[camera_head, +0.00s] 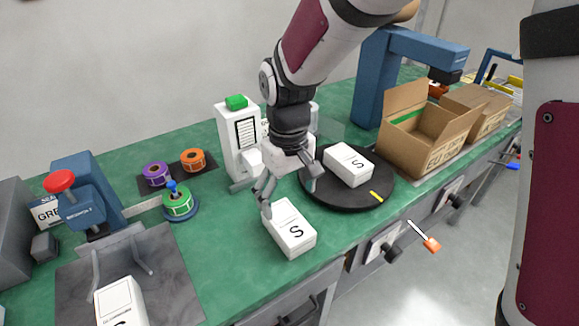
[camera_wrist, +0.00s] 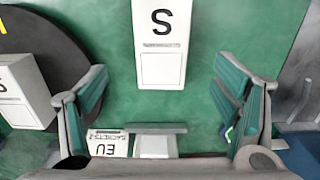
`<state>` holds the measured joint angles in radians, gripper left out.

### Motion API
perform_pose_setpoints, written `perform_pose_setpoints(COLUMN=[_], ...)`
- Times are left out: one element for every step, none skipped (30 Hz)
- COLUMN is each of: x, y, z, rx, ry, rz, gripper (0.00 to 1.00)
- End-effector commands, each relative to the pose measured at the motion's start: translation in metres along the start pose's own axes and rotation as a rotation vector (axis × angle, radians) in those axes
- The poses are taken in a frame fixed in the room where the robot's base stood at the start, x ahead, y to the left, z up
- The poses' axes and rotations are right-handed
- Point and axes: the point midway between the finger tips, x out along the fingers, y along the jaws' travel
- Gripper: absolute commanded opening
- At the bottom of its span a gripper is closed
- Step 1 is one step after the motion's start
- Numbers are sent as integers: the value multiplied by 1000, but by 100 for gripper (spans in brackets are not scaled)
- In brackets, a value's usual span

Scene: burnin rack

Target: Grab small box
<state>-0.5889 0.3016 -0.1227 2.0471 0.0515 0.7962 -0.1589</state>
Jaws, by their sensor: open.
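A small white box marked S (camera_head: 290,232) lies flat on the green bench, near its front edge. It also shows in the wrist view (camera_wrist: 162,62), upper middle, between the lines of my fingers. My gripper (camera_head: 288,192) is open and empty, pointing down just behind and above this box. In the wrist view my gripper (camera_wrist: 163,85) has its fingers spread wider than the box, with green bench visible on both sides. A second white S box (camera_head: 348,166) lies on the black turntable (camera_head: 330,197). A third (camera_head: 120,302) is at the lower left, partly cut off.
A white device with a green top (camera_head: 238,135) stands close behind my gripper. An open cardboard box (camera_head: 425,130) and a blue frame (camera_head: 372,75) are at the right.

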Motion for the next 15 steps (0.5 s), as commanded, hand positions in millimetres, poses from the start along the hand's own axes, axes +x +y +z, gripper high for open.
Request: perform_pose_setpoints(x=[12, 17, 23, 27, 30, 34, 36, 38, 40, 41, 42, 46, 49, 53, 59], y=[0, 0, 0, 0, 0, 0, 0, 0, 0, 0, 0, 0, 0, -1, -1], z=[1, 1, 1, 0, 0, 0, 0, 0, 0, 0, 0, 0, 0, 1, 1], rx=[-1, -1, -1, -1, -1, -1, 0, 0, 0, 0, 0, 0, 0, 0, 0], ry=[-4, -5, -3, -3, -3, -2, -1, -1, -1, -1, -1, -1, -2, -3, -4], rz=[0, 0, 0, 0, 0, 0, 0, 0, 0, 0, 0, 0, 0, 0, 1], gripper=[82, 82, 82, 82, 82, 82, 82, 82, 82, 82, 82, 82, 82, 82, 82])
